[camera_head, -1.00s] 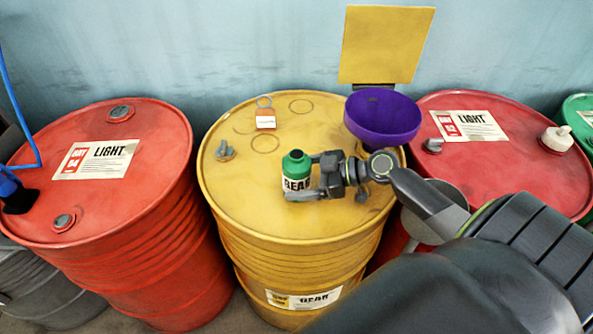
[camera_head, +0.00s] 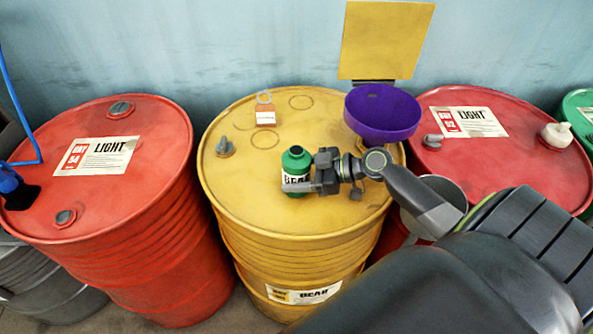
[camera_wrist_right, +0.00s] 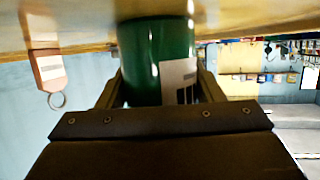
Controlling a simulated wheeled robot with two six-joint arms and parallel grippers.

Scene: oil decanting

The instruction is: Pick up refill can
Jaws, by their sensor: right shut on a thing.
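The refill can (camera_head: 296,163) is a small green can with a white label, partly reading "GEAR". It stands upright on or just above the yellow drum (camera_head: 240,190); I cannot tell if it touches the lid. My right gripper (camera_head: 299,184) reaches in from the right and is shut on the can. In the right wrist view the green can (camera_wrist_right: 158,60) sits between the two fingers of the gripper (camera_wrist_right: 160,88). The gripper hides part of the label. My left gripper is not in view.
A purple funnel (camera_head: 383,114) stands at the yellow drum's right rear, near my right arm. A tag (camera_head: 265,113) and a grey tap (camera_head: 225,147) are on the lid. Red drums stand left (camera_head: 120,190) and right (camera_head: 500,165). A yellow panel (camera_head: 386,40) is behind.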

